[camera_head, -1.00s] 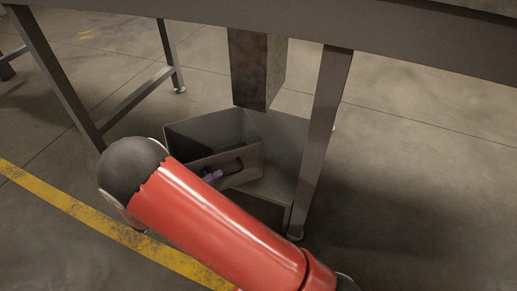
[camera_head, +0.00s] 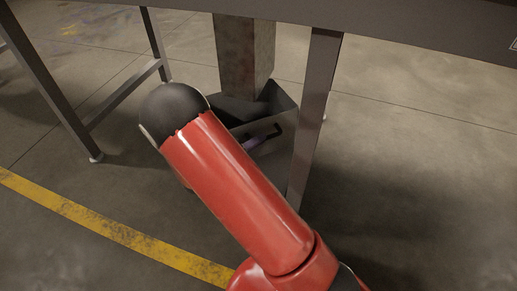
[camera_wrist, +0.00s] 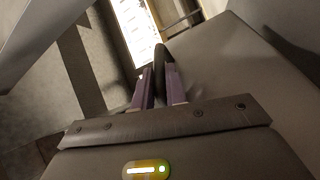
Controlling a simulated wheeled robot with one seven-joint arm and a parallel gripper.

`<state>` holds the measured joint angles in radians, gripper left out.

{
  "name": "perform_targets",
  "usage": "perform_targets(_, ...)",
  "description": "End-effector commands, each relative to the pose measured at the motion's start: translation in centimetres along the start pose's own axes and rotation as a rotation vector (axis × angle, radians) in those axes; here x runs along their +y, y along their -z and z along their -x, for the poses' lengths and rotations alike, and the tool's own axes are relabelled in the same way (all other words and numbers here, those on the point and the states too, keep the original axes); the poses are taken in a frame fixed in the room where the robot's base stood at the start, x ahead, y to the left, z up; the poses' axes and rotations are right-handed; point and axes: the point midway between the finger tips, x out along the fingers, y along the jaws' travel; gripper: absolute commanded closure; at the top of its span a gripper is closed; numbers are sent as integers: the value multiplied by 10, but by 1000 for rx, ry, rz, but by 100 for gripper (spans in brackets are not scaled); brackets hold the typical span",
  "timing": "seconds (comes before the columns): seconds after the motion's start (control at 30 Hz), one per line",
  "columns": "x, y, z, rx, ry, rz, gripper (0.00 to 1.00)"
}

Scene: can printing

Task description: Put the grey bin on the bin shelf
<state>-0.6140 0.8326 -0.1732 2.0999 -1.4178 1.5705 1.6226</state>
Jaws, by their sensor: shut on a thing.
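The grey bin (camera_head: 284,121) is under the table, partly behind my red arm and close to the table's front leg. Its open top faces up and looks slightly tilted. My gripper (camera_head: 250,143) is at the bin's front, mostly hidden by my arm. In the wrist view, its purple fingers (camera_wrist: 161,88) are shut on the bin's dark handle (camera_wrist: 160,62). The bin shelf is hidden behind the bin and my arm in the head view, so I cannot tell whether the bin rests on it.
A square metal chute (camera_head: 244,55) hangs from the table, its lower end overlapping the bin's opening in view. The table leg (camera_head: 315,110) stands just right of the bin. The table edge (camera_head: 400,30) runs above. A yellow line (camera_head: 110,228) crosses the open floor.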

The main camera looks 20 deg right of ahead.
Motion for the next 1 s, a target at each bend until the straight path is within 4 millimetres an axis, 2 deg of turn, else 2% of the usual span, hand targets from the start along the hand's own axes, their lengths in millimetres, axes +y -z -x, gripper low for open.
perform_targets(0.07, -4, -2, -9, -3, -3, 0, 100)
perform_targets(0.23, -32, -10, -4, -2, -2, 0, 100)
perform_targets(0.47, -34, -10, -4, -1, -2, -2, 100)
perform_targets(0.5, -34, -10, -3, -1, 0, 0, 83)
perform_targets(0.63, -34, -10, -3, -1, 0, 0, 66)
perform_targets(1.0, -34, -10, 2, 0, 0, 0, 65)
